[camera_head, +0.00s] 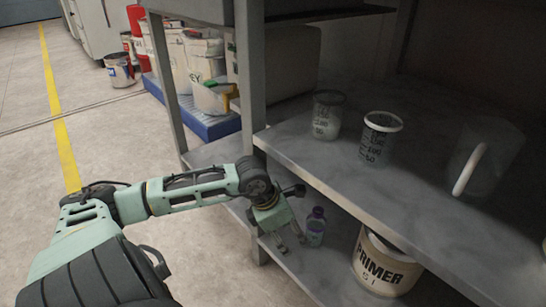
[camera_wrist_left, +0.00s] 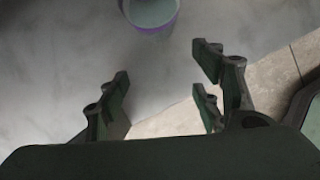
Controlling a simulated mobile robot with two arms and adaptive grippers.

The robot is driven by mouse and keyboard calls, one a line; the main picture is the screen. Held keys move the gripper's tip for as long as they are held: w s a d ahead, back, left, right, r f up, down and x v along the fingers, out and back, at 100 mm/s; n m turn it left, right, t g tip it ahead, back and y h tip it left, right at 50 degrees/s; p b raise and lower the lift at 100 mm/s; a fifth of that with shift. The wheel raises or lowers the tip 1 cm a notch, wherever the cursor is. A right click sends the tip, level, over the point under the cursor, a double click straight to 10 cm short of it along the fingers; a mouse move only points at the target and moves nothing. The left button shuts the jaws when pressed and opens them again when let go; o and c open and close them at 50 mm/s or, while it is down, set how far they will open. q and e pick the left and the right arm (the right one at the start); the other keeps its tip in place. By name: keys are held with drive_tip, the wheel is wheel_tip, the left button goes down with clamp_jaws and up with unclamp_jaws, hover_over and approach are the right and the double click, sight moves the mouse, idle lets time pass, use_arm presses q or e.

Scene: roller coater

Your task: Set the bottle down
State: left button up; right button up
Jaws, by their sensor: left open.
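A small bottle (camera_head: 316,227) with a purple cap stands upright on the lower shelf (camera_head: 318,278) in the head view, close to the shelf's front edge. In the left wrist view only a round teal surface with a purple rim, likely the bottle (camera_wrist_left: 150,12), shows at the top edge, beyond the fingers. My left gripper (camera_head: 290,240) is just left of the bottle, with its fingers pointing down toward the lower shelf. In the left wrist view the gripper (camera_wrist_left: 165,85) is open, with nothing between its fingers. My right gripper is not in view.
A PRIMER bucket (camera_head: 385,268) stands right of the bottle on the lower shelf. The upper shelf (camera_head: 420,205) overhangs it and carries measuring cups (camera_head: 380,137) and a clear jug (camera_head: 482,160). A shelf post (camera_head: 250,75) stands behind my left arm. The floor at left is clear.

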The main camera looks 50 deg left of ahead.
use_arm(q)
drive_tip(key=s, duration=0.1)
drive_tip(key=s+a+p, duration=0.1)
drive_tip(key=shift+s+a+r+p, duration=0.1)
drive_tip(key=shift+s+a+p, duration=0.1)
drive_tip(key=shift+s+p, duration=0.15)
drive_tip(key=shift+s+a, duration=0.15)
drive_tip(key=shift+s, duration=0.1)
drive_tip(key=shift+s+a+p, duration=0.15)
drive_tip(key=shift+s+p, duration=0.2)
